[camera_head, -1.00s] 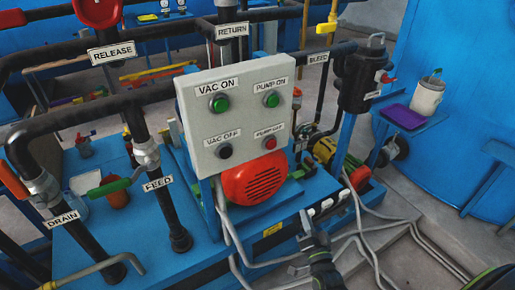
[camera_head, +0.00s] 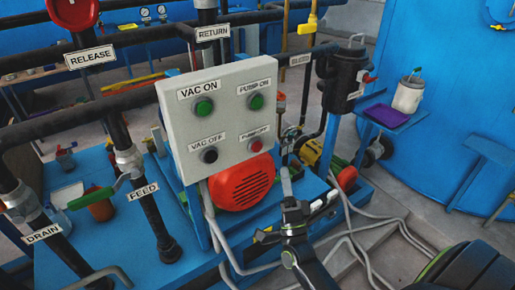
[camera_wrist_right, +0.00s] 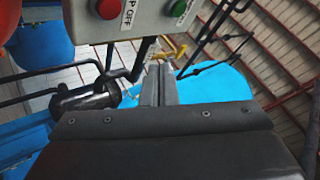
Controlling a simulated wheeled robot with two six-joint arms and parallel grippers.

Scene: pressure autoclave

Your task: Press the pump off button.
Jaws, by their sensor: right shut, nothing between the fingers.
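The grey control panel (camera_head: 222,112) carries two green buttons on top and a black and a red button below. The red pump off button (camera_head: 256,144) is at its lower right, under a PUMP OFF label. In the right wrist view the red button (camera_wrist_right: 108,8) shows at the top edge, left of the green pump on button (camera_wrist_right: 180,8). My right gripper (camera_head: 287,172) is shut and empty, to the right of and below the red button, apart from it in the picture. Its fingers (camera_wrist_right: 160,80) point up in the wrist view. My left gripper is not in view.
A red motor cover (camera_head: 240,182) sits just below the panel. A black vessel (camera_head: 343,78) stands to the right. Pipes with FEED (camera_head: 143,191) and DRAIN (camera_head: 42,233) labels are on the left. Cables (camera_head: 350,240) run over the floor.

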